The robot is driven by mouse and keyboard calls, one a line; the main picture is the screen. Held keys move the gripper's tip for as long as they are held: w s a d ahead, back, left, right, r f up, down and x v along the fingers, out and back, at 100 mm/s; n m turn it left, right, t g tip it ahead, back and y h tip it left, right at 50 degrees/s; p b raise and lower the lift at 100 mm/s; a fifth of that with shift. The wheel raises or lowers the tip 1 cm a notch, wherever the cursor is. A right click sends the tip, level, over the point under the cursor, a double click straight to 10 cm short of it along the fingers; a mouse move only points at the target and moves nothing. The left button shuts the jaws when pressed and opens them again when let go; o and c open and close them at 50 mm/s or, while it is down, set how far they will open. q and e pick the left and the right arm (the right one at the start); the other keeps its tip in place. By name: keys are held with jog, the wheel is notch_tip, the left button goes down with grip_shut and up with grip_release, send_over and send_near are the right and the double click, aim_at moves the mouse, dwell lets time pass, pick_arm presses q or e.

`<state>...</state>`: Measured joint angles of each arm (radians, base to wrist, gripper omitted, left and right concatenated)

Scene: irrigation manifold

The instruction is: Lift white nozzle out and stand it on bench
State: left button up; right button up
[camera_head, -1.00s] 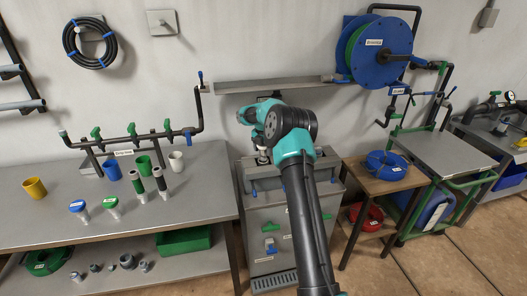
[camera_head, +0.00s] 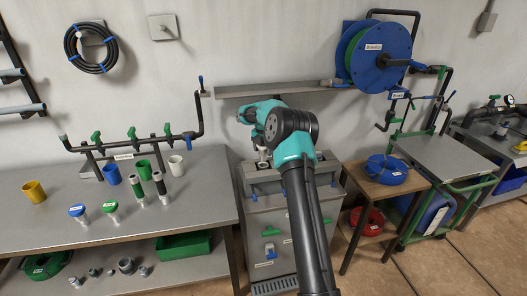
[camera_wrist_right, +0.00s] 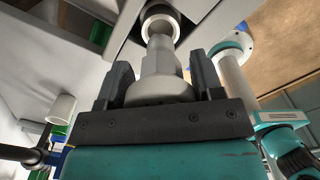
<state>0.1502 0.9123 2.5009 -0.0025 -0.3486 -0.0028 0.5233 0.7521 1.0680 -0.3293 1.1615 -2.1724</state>
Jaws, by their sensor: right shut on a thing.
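My right gripper (camera_head: 262,150) is over the grey cabinet's top (camera_head: 290,178), mostly hidden behind my own teal arm. In the right wrist view its jaws (camera_wrist_right: 160,85) are shut on the white nozzle (camera_wrist_right: 160,68), a stepped, narrowing pale body. The nozzle's narrow end points at a round, light-rimmed opening (camera_wrist_right: 177,22) with a dark inside edge. I cannot tell whether the tip is still inside it or just clear. In the head view only a small pale part of the nozzle shows under the gripper. The bench (camera_head: 213,205) is to the left. My left gripper is not in view.
On the bench stand a white cup (camera_head: 176,165), a green cup (camera_head: 145,169), a blue cup (camera_head: 112,174), a yellow cup (camera_head: 34,191) and several nozzle-like pieces. A pipe manifold (camera_head: 135,150) stands behind them. The bench's right front is clear. A shelf (camera_head: 275,88) is on the wall above.

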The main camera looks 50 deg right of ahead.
jog(key=shift+r, duration=0.3)
jog(key=shift+r, duration=1.35)
jog(key=shift+a, duration=0.1)
